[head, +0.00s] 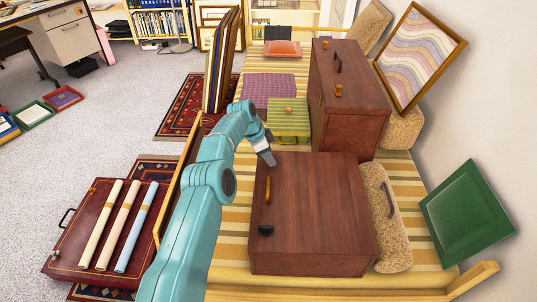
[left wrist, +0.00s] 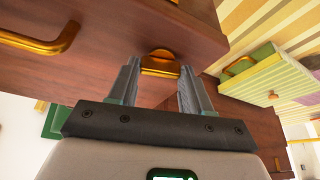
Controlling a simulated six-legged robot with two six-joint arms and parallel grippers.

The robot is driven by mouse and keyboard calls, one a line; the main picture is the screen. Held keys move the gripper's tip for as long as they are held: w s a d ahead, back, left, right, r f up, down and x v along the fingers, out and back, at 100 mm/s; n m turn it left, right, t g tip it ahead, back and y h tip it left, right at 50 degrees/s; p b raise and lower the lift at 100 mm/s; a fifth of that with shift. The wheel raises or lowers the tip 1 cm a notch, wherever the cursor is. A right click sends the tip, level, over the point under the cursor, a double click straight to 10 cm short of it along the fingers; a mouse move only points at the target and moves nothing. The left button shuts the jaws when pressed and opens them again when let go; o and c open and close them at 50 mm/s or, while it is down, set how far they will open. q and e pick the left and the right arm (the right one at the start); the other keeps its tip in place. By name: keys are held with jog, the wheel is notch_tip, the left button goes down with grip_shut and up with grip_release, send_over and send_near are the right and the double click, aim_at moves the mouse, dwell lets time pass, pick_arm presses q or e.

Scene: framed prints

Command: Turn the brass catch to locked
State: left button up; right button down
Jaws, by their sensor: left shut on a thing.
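A reddish-brown wooden case (head: 315,215) lies on the striped surface, with a brass handle (head: 268,190) and a dark fitting (head: 266,230) near its left edge. In the left wrist view the brass catch (left wrist: 160,66) sits at the case's edge, between my fingers. The brass handle also shows there (left wrist: 40,42). My left gripper (head: 270,158) is at the case's far left corner and hides the catch in the head view. It is shut on the catch (left wrist: 160,88). Whether the catch is at locked cannot be read. My right gripper is not in view.
A second brown case (head: 345,110) stands behind. A green striped box (head: 289,118) is beyond my gripper. Leaning prints (head: 220,60) stand at back left, a green frame (head: 467,212) at right. Rolled tubes (head: 128,225) lie on a dark red case at left.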

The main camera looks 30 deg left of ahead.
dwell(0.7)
pick_arm(q)
jog(key=o, duration=1.1)
jog(key=shift+c, duration=0.2)
jog(key=p+v, duration=0.3)
jog(key=v, duration=1.3)
jog(key=shift+r, duration=0.2)
